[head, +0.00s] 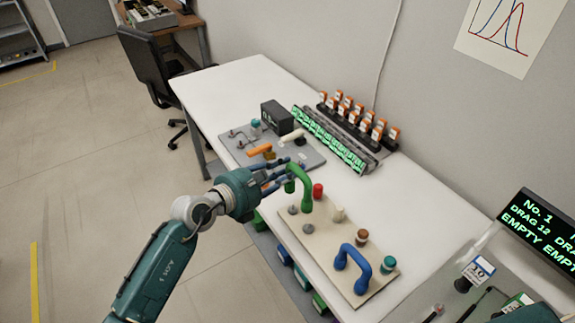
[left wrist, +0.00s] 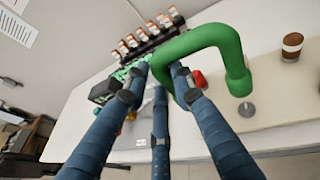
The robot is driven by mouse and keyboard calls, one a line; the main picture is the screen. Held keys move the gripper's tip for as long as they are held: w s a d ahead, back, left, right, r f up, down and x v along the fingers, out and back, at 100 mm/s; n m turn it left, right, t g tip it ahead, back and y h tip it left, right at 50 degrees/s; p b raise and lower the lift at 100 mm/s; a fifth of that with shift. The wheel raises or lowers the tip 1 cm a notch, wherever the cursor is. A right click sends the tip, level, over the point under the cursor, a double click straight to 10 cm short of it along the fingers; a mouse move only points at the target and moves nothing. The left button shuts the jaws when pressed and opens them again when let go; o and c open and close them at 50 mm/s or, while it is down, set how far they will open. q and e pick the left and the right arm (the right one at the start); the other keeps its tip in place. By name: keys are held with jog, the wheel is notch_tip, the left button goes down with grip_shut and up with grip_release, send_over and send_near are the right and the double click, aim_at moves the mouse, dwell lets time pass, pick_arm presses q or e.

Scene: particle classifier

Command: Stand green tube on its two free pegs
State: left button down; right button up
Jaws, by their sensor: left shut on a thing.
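The green tube (head: 299,177) is an upside-down U held above the beige board (head: 330,258). My left gripper (head: 279,178) is shut on one leg of it, and the fingers also show around that leg in the left wrist view (left wrist: 165,85). The tube's other leg hangs free; in the left wrist view its end appears just above a grey peg (left wrist: 246,109), with a gap between. In the head view a bare grey peg (head: 293,210) stands on the board, left of the free leg. My right gripper cannot be made out.
A red piece (head: 318,190), a cream piece (head: 337,214), a brown cup-like piece (head: 361,237) and a teal one (head: 388,265) stand on the board. A blue tube (head: 355,258) stands at its near end. A grey board (head: 305,157) with small parts lies behind.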

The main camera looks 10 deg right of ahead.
aim_at(285, 185)
pick_arm(q)
jog(key=shift+w+d, duration=0.15)
jog(key=shift+d, duration=0.55)
pick_arm(e)
jog(key=shift+s+d+r, duration=0.1)
jog(key=shift+s+d, duration=0.4)
jog(key=shift+s, duration=0.2)
jog(key=shift+w, duration=0.1)
pick_arm(q)
jog(key=shift+a+p, duration=0.1)
jog(key=shift+p, duration=0.2)
notch_tip(285, 185, down, 5)
jog(key=b, duration=0.4)
jog(key=shift+f, duration=0.15)
jog(key=shift+f+b, duration=0.3)
jog(key=shift+b, duration=0.1)
pick_arm(e)
jog(key=f, duration=0.4)
jog(key=shift+w+a+f, duration=0.1)
jog(key=shift+w+a, duration=0.05)
jog(key=shift+w, duration=0.2)
